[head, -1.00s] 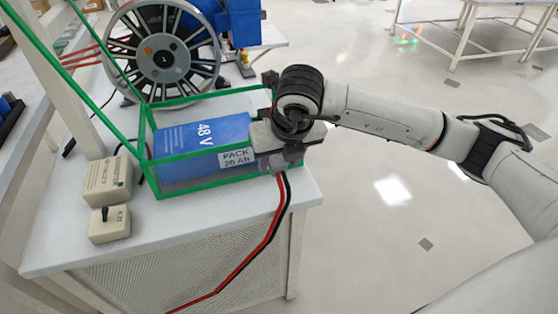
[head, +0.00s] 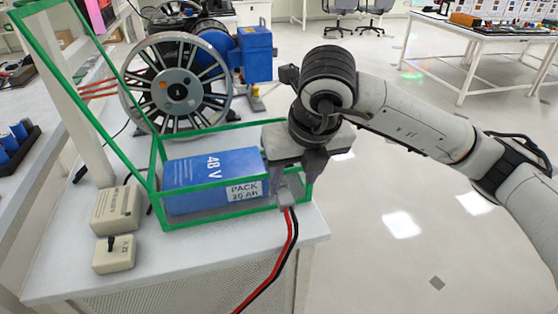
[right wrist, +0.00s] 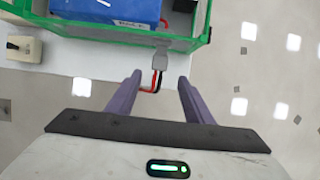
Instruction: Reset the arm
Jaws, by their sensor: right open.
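My right gripper (head: 298,175) is open and empty above the right end of the green frame. Its two dark fingers show apart in the right wrist view (right wrist: 160,82). A grey connector (head: 287,199) with red and black cables (head: 287,240) sits at the frame's front right corner, by the end of the battery pack. In the right wrist view the connector (right wrist: 161,57) lies beyond the fingertips, and its cables show between the fingers. The blue 48 V pack (head: 205,182) lies inside the green frame (head: 215,214). My left gripper is not in view.
A spoked wheel with a blue motor (head: 256,55) stands behind the pack. Two beige boxes, one larger (head: 116,208) and one with a black toggle (head: 114,254), sit left on the white bench (head: 180,270). Open floor lies to the right, under my arm.

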